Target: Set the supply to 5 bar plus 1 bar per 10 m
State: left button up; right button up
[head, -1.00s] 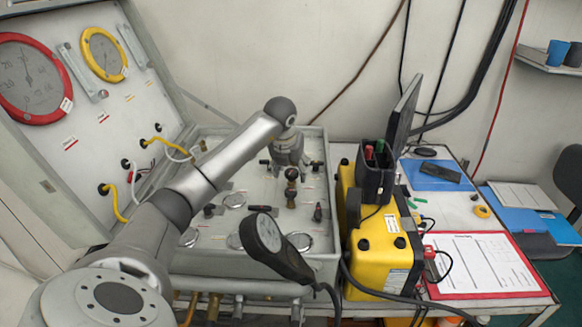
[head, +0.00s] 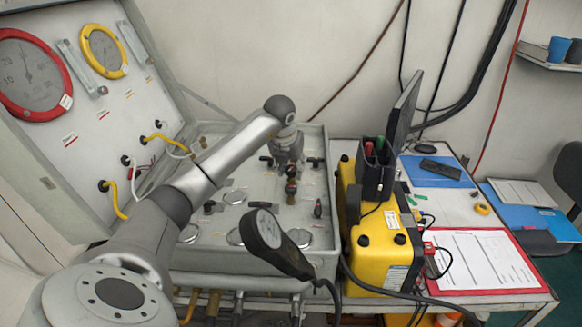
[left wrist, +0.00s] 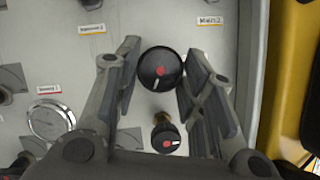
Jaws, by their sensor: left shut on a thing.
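My left gripper (head: 289,160) reaches down onto the grey control panel (head: 230,185) near its back right part. In the left wrist view its two fingers stand on either side of a round black knob (left wrist: 160,68) with a red dot and a white mark, and are shut on it. The white mark points down in that view. In the head view the gripper hides most of this knob. A smaller black knob (left wrist: 165,139) with a red dot sits just below it in the wrist view. A red-rimmed gauge (head: 30,75) and a yellow-rimmed gauge (head: 104,52) are on the upright lid. My right gripper is not in view.
A handheld dial unit (head: 268,230) with a cable stands at the panel's front. A yellow case (head: 385,245) stands close on the right. Beyond it lies a red clipboard (head: 485,262). Yellow and white hoses (head: 160,138) come out of the lid.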

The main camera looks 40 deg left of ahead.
pick_arm(q)
jog(key=shift+a, duration=0.1)
jog(key=shift+a+m+h+b, duration=0.1)
jog(key=shift+m+h+b, duration=0.35)
jog(key=shift+m, duration=0.75)
jog(key=m, duration=0.1)
jog(key=m+h, duration=0.1)
jog(key=m, duration=0.1)
jog(key=shift+a+r+m+h, duration=0.1)
jog(key=shift+m+h, duration=0.15)
jog(key=shift+m, duration=0.05)
jog(key=m+h, duration=0.1)
jog(key=m, duration=0.2)
jog(key=shift+a+m, duration=0.1)
jog(key=shift+m, duration=0.2)
jog(key=shift+w+a+m+g+h+p, duration=0.1)
jog(key=shift+m+g+h+p, duration=0.45)
jog(key=shift+m, duration=1.05)
jog(key=shift+t+h, duration=0.25)
jog(key=o, duration=1)
